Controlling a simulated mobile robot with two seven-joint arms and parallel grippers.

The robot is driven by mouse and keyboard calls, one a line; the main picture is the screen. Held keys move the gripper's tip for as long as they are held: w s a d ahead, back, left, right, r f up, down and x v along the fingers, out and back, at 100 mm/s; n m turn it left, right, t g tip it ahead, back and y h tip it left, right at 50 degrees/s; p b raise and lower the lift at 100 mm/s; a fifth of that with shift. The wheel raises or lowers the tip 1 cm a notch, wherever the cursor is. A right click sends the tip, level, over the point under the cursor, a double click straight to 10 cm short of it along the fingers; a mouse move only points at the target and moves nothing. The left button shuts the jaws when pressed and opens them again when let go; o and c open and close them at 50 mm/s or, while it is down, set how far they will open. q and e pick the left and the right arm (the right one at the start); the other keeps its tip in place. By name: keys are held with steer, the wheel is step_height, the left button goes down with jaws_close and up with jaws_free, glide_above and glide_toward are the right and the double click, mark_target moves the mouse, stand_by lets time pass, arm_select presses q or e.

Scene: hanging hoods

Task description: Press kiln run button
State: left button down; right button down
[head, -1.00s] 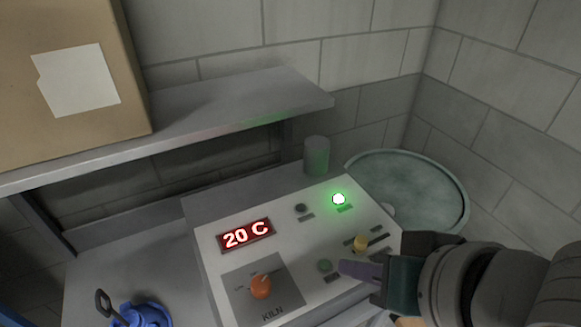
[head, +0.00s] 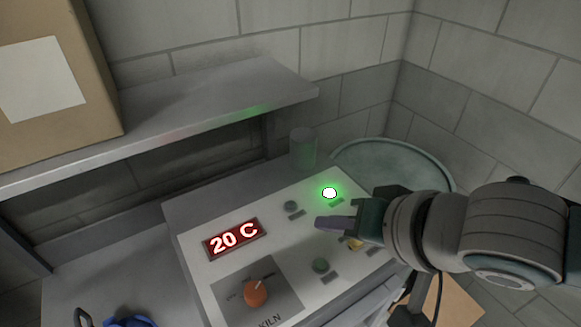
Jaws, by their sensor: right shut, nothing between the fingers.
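The kiln control panel (head: 205,277) is a pale sloped box with a red display (head: 233,239) reading 20 C. An orange knob (head: 256,293) sits on a grey plate marked KILN. A green round button (head: 321,265) is at the lower right of the panel, uncovered. A green lamp (head: 329,193) is lit at the upper right, and a dark round button or lamp (head: 291,207) is left of it. My right gripper (head: 323,223) is shut and empty, above the panel between the lit lamp and the green button. It partly hides a yellow slider knob (head: 354,244). My left gripper is not in view.
A grey shelf (head: 220,103) with a cardboard box (head: 95,75) overhangs the back left. A grey cylinder (head: 303,148) stands behind the panel. A round greenish drum (head: 400,160) is in the corner. A blue object (head: 130,322) lies at the bottom left.

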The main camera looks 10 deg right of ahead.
steer(key=b, duration=0.7)
glide_above(321, 265)
steer(key=s, duration=0.1)
step_height(321, 265, down, 7)
steer(key=shift+d, duration=0.15)
steer(key=shift+f, duration=0.55)
steer(key=shift+f, duration=0.1)
stand_by(0.7)
steer(key=shift+f+b, duration=0.3)
steer(key=shift+b, duration=0.1)
